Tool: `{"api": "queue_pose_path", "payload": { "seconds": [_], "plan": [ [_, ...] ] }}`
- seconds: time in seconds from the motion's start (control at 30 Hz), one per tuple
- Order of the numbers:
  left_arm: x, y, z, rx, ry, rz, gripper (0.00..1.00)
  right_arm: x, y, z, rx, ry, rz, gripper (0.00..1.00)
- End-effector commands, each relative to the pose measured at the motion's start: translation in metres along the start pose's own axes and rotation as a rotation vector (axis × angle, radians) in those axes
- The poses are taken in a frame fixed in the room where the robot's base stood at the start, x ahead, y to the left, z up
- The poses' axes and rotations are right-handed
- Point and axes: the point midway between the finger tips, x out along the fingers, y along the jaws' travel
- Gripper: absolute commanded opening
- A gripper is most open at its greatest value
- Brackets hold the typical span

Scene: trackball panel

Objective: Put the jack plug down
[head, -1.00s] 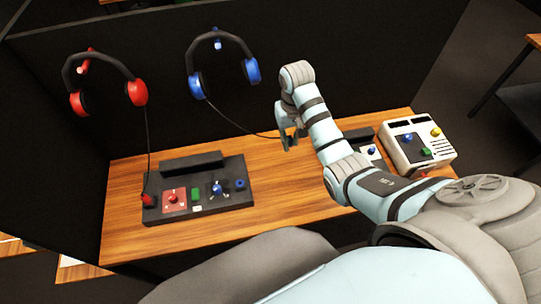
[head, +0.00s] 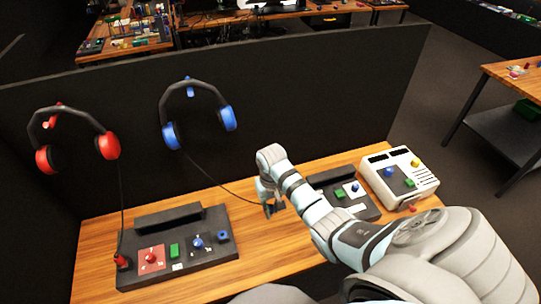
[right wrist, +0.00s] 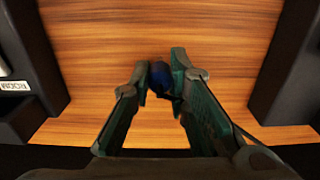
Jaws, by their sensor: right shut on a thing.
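My right gripper (head: 272,208) is over the table between the two dark panels. In the right wrist view my right gripper (right wrist: 162,82) is shut on the dark blue jack plug (right wrist: 160,74), which sits between its fingertips above bare wood. Whether the plug touches the wood cannot be told. A thin cable (head: 222,187) runs from the blue headset (head: 197,110) on the partition to this gripper. My left gripper is out of view.
A dark panel (head: 138,272) with a red plug (head: 122,262) at its left end stands left on the wooden table (head: 95,235). Another dark panel (head: 328,179) and a white box (head: 425,190) are at right. A red headset (head: 107,145) hangs at left.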

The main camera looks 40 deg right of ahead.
Motion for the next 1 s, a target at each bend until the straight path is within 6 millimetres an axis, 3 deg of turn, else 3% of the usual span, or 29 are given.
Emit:
{"api": "queue_pose_path", "payload": {
  "seconds": [0.5,0.53,0.63,1.0],
  "plan": [
    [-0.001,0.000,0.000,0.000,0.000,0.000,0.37,0.009,-0.001,0.000,-0.001,0.001,-0.001,0.00],
    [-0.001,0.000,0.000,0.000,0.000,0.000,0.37,0.009,-0.001,0.000,-0.001,0.001,-0.001,0.21],
    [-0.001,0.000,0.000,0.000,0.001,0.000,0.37,0.009,-0.001,0.000,-0.001,0.000,-0.001,0.36],
    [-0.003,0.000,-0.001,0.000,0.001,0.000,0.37,0.001,0.000,-0.001,-0.001,0.002,0.000,0.36]
  ]
}}
